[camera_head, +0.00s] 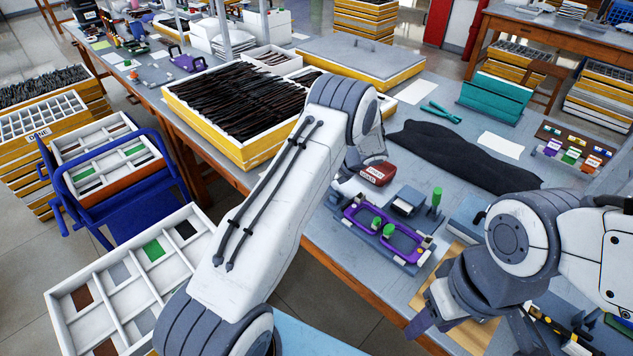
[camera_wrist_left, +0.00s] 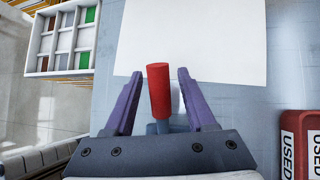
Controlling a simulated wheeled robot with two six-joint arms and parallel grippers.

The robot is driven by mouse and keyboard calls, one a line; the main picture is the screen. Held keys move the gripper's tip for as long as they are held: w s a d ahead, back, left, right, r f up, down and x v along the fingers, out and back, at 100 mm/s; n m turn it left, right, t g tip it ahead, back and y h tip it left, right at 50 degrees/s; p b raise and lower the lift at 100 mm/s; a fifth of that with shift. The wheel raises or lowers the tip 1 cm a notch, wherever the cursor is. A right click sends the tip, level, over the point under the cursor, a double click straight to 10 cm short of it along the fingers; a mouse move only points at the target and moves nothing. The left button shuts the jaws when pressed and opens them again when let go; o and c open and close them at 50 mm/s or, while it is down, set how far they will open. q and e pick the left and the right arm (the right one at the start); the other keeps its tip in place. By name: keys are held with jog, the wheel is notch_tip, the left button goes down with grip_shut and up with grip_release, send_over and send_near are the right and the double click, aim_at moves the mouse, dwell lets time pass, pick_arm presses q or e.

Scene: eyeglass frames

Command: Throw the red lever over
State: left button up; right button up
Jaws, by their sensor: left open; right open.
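The red lever (camera_wrist_left: 158,90) is a short red cylinder on a grey base on the bench. In the left wrist view it stands between the two purple fingers of my left gripper (camera_wrist_left: 160,74), with a gap on both sides. In the head view my left arm hides the lever and most of this gripper. My left gripper is open. My right gripper (camera_head: 474,325) is open and empty over a tan wooden board (camera_head: 480,334) at the front right of the bench.
A red box marked USED (camera_head: 377,173) stands beside the left gripper. A purple fixture with green knobs (camera_head: 390,235) lies in front. A dark cloth (camera_head: 460,158) lies behind. A white sheet (camera_wrist_left: 195,40) lies flat beyond the lever. A crate of dark frames (camera_head: 240,95) stands left.

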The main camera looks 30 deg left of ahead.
pick_arm(q)
jog(key=v, duration=0.9)
jog(key=shift+d+r+b, duration=0.15)
jog(key=shift+d+b, duration=0.05)
jog(key=shift+b, duration=0.15)
pick_arm(e)
jog(key=shift+f, duration=0.4)
pick_arm(q)
jog(key=shift+a, duration=0.1)
